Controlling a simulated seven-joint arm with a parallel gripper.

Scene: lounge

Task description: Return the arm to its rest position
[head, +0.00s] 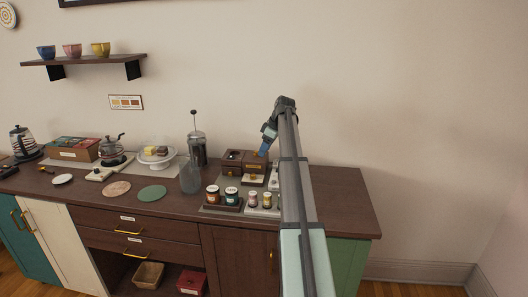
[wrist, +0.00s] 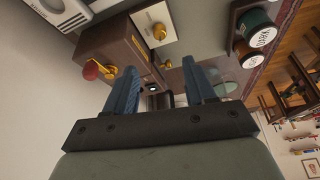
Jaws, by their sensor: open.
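My gripper (wrist: 165,92) shows in the wrist view with its two blue fingers spread apart and nothing between them. In the head view my gripper (head: 262,152) points down above the right part of the dark wooden counter (head: 340,205), at the end of my long grey arm. It is beside a brown wooden box with a brass part (head: 255,164), which also shows in the wrist view (wrist: 112,52). I cannot tell whether the fingers touch the box. My arm hides part of the counter's right side.
Jars (head: 231,195) stand on a tray in front of the box. A French press (head: 197,150) and a glass vessel (head: 190,179) stand to its left. A cake stand (head: 156,158) and a kettle (head: 24,143) are farther left. The counter's right end is bare.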

